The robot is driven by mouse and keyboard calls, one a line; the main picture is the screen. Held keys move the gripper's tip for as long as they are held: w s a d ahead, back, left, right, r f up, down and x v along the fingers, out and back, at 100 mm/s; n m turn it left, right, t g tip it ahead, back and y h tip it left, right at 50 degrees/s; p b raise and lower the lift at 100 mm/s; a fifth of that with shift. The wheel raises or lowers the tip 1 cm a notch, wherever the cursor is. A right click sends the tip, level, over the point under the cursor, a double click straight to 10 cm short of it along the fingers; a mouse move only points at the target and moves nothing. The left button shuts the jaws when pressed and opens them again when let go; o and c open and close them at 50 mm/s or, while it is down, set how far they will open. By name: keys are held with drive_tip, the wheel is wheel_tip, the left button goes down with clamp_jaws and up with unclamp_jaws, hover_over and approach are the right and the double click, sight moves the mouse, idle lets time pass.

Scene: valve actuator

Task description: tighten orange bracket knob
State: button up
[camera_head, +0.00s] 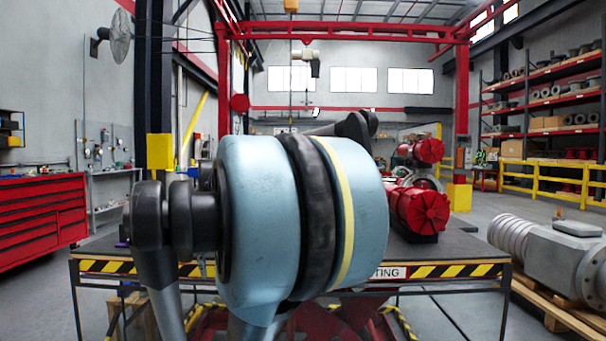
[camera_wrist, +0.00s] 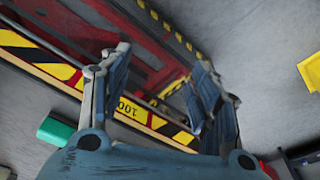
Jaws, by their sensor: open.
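I cannot make out an orange bracket knob in either view. In the head view a red valve actuator (camera_head: 417,206) lies on the dark work table (camera_head: 455,246), partly hidden behind my large blue-grey arm link. My gripper (camera_wrist: 162,58) shows in the wrist view with its two blue-grey fingers spread apart and nothing between them. Behind the fingers is a yellow-and-black striped edge (camera_wrist: 132,109) with red framework. My gripper cannot be made out in the head view.
A grey machine part (camera_head: 550,250) lies on a wooden pallet at the right. A red tool cabinet (camera_head: 40,220) stands at the left. In the wrist view, a green block (camera_wrist: 56,131) and a yellow object (camera_wrist: 310,71) are near the picture's sides. Grey floor is open around the table.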

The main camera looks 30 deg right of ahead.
drive_tip(key=w+d+r+m, duration=0.1)
drive_tip(key=w+d+r, duration=0.4)
drive_tip(key=r, duration=0.4)
drive_tip(key=w+d+r+g, duration=0.1)
drive_tip(key=w+d+r, duration=0.35)
drive_tip(key=r, duration=0.45)
drive_tip(key=w+d+r+m, duration=0.1)
drive_tip(key=w+d+r, duration=0.4)
drive_tip(key=r, duration=0.4)
drive_tip(key=d+r+m, duration=0.1)
drive_tip(key=d+r, duration=0.6)
drive_tip(key=d, duration=0.4)
drive_tip(key=d+r+m, duration=0.1)
drive_tip(key=d+r, duration=0.6)
drive_tip(key=d, duration=0.4)
drive_tip(key=shift+g, duration=0.4)
drive_tip(key=shift+s+d+f, duration=0.1)
drive_tip(key=shift+s+f, duration=0.05)
drive_tip(key=shift+f, duration=2.7)
drive_tip(key=shift+s+a+f, duration=0.1)
drive_tip(key=shift+s+f, duration=0.05)
drive_tip(key=shift+f, duration=2.7)
drive_tip(key=shift+s+d+f, duration=0.1)
drive_tip(key=shift+s+f, duration=0.05)
drive_tip(key=shift+f, duration=2.7)
drive_tip(key=c, duration=1.1)
